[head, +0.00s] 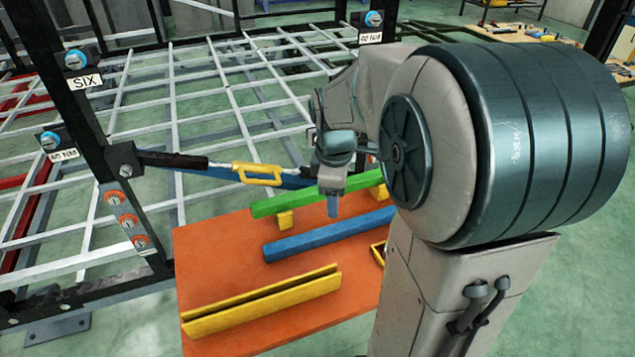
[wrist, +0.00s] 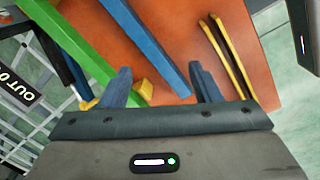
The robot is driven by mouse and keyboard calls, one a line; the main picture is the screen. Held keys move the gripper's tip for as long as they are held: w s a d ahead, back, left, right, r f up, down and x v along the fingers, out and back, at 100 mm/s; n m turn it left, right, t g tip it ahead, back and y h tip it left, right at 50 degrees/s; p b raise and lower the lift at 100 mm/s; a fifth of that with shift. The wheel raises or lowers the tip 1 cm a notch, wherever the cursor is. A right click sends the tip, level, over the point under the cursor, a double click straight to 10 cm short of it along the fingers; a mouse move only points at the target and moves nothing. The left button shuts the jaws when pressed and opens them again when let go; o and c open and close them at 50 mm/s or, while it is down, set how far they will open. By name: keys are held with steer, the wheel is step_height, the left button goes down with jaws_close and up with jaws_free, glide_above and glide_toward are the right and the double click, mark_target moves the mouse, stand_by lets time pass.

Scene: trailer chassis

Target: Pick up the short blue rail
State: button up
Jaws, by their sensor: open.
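The short blue rail (head: 325,235) lies on the orange table (head: 215,255), between a green rail and a yellow rail. My gripper (head: 333,207) hangs above the table, at the far side of the blue rail in the head view. In the wrist view the blue rail (wrist: 150,48) runs down into the space between the two open fingers of my gripper (wrist: 160,70). Nothing is held between the fingers. The gap in height between fingers and rail is hard to judge. My arm may cover the blue rail's right end in the head view.
The green rail (head: 262,207) rests on yellow blocks (head: 285,220) close behind the blue rail. A yellow channel-shaped rail (head: 262,300) lies in front. A black bar with a yellow handle (head: 258,172) extends from the dark post (head: 85,130). A yellow-edged tray (head: 378,254) is partly hidden by my arm.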

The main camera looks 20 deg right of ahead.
steer(key=w+d+f+n, duration=0.4)
steer(key=w+d+n, duration=0.1)
steer(key=d+n, duration=0.1)
glide_above(349, 223)
steer(key=shift+g+y, duration=0.4)
steer(key=f, duration=0.9)
steer(key=shift+a+b, duration=0.35)
steer(key=shift+s+d+f, duration=0.1)
steer(key=shift+d+f, duration=0.05)
steer(key=shift+f, duration=1.25)
steer(key=shift+d+f, duration=0.15)
steer(key=shift+f, duration=1.2)
steer(key=shift+c, duration=0.4)
steer(key=shift+r, duration=0.1)
jaws_close()
